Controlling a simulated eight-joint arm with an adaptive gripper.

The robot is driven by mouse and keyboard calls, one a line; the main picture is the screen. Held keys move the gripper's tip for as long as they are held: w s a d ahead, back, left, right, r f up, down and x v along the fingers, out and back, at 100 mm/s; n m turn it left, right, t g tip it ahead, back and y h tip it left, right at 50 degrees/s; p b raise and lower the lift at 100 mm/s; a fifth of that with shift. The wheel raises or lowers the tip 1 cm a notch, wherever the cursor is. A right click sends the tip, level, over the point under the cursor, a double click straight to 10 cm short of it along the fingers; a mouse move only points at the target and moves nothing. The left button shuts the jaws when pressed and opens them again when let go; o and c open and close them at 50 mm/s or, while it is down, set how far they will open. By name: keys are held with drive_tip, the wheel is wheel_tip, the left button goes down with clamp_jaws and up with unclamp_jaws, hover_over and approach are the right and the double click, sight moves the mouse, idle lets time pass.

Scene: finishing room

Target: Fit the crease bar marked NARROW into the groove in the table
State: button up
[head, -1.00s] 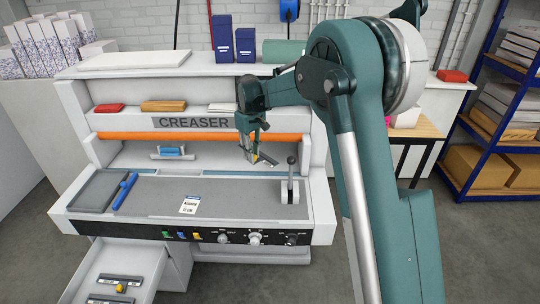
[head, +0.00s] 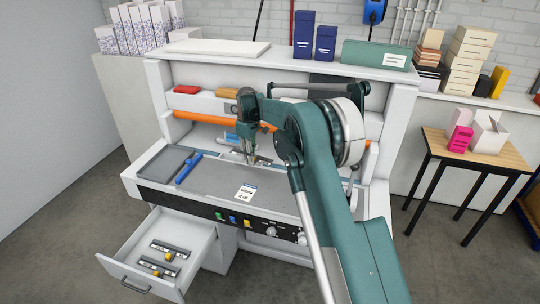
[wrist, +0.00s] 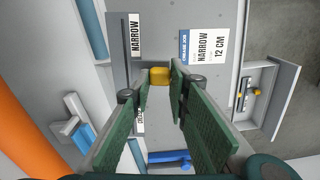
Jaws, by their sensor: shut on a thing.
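My gripper (head: 250,158) is over the creaser's grey table (head: 215,182). In the wrist view, my gripper (wrist: 160,80) is shut on the yellow knob (wrist: 159,76) of a crease bar. A white NARROW label (wrist: 134,35) shows beyond the fingers, apparently on this bar. A second label (wrist: 140,122) is partly hidden by a finger. Blue strips (wrist: 91,25) run along the back of the table, with a break between them. The groove is not clear, and I cannot tell whether the bar touches the table.
A job card (head: 246,191) reading NARROW 12 CM lies on the table. Two other knobbed bars (head: 170,248) lie in the open drawer (head: 190,282). An orange roller (head: 205,146) spans the machine above the table.

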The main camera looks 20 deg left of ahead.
drive_tip(key=s+a+f+n, duration=0.2)
drive_tip(key=a, duration=0.6)
drive_tip(key=shift+a+f, duration=0.15)
drive_tip(key=shift+f, duration=0.25)
drive_tip(key=shift+w, duration=0.1)
drive_tip(key=shift+w+f+p, duration=0.4)
drive_tip(key=shift+w, duration=1.2)
drive_tip(key=shift+w+f+p, duration=0.35)
drive_tip(key=shift+w+f, duration=0.05)
drive_tip(key=shift+w, duration=1.2)
drive_tip(key=shift+w+f+p, duration=0.4)
drive_tip(key=shift+w, duration=1.2)
drive_tip(key=shift+f+b, duration=0.6)
drive_tip(key=shift+f, duration=0.65)
drive_tip(key=shift+f+b, duration=0.8)
drive_tip(key=shift+f, duration=0.05)
drive_tip(key=o, duration=1)
